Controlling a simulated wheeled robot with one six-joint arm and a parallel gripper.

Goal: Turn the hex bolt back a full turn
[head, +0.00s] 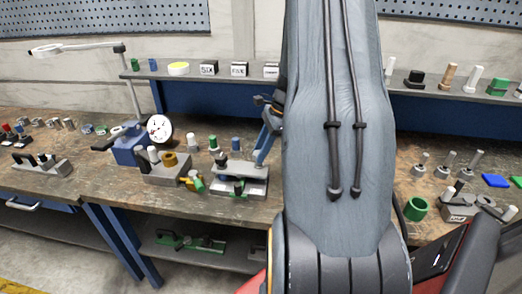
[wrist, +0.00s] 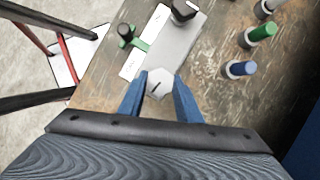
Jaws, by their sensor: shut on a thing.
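The hex bolt (wrist: 160,84) shows in the wrist view as a pale six-sided head with a dark line across its top. My gripper (wrist: 160,78) has its two blue fingers on opposite sides of the head, shut on it. The bolt sits at the near end of a grey metal fixture block (wrist: 176,50), which carries a black knob and a green clamp piece. In the head view my gripper (head: 263,156) reaches down to the right end of the same grey fixture (head: 230,178); my arm hides part of it, and the bolt cannot be made out there.
Green (wrist: 262,31) and blue (wrist: 242,68) capped pins stand on the wooden bench to the right of the fixture in the wrist view. A dial gauge (head: 159,128) on a blue base and another grey fixture (head: 166,172) stand left. A shelf (head: 205,73) runs behind.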

